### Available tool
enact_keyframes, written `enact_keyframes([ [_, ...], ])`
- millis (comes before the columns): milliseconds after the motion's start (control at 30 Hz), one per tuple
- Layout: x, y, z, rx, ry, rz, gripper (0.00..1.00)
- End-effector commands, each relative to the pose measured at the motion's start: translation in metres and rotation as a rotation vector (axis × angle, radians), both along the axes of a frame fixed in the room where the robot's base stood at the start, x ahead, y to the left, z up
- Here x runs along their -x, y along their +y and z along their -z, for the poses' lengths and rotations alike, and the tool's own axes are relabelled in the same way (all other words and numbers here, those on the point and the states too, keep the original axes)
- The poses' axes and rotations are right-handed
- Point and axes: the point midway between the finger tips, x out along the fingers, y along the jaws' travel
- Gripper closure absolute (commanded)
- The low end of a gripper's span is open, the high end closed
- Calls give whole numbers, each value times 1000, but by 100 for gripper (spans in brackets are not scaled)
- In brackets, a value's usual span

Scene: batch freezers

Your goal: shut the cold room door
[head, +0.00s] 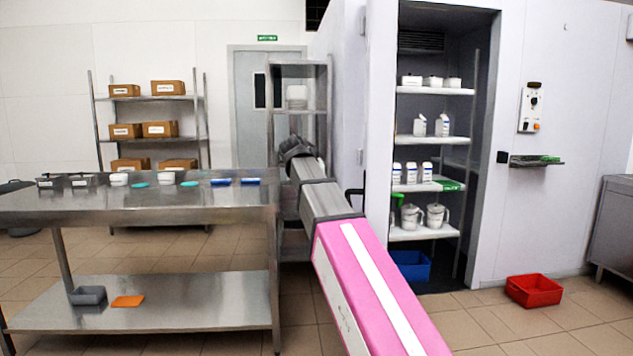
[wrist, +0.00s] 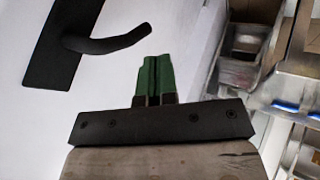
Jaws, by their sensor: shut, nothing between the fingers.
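The cold room door (head: 381,120) stands open at the left side of the cold room opening, seen nearly edge-on in the head view. A black handle (head: 354,196) sticks out to its left, partly behind my arm. In the wrist view, a black lever handle (wrist: 108,42) on a black plate is mounted on the white door face (wrist: 130,110). My gripper (wrist: 154,75) has its green fingers together, empty, in front of that face and right of and below the handle. Whether the fingertips touch the door I cannot tell. In the head view my gripper's end is left of the door; its fingertips are hidden.
A steel table (head: 140,207) with small tubs stands at left. A steel rack (head: 300,72) stands behind my arm. Inside the cold room are shelves (head: 432,141) with containers and a blue crate (head: 411,265) on the floor. A red crate (head: 534,290) lies right of the opening.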

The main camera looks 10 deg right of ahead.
Motion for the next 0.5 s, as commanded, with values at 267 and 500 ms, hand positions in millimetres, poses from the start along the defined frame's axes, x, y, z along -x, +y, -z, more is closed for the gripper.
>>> enact_keyframes([
  [267, -12, -33, 28, 0, -1, 2, 100],
  [500, -10, -55, 24, -1, 0, 0, 100],
])
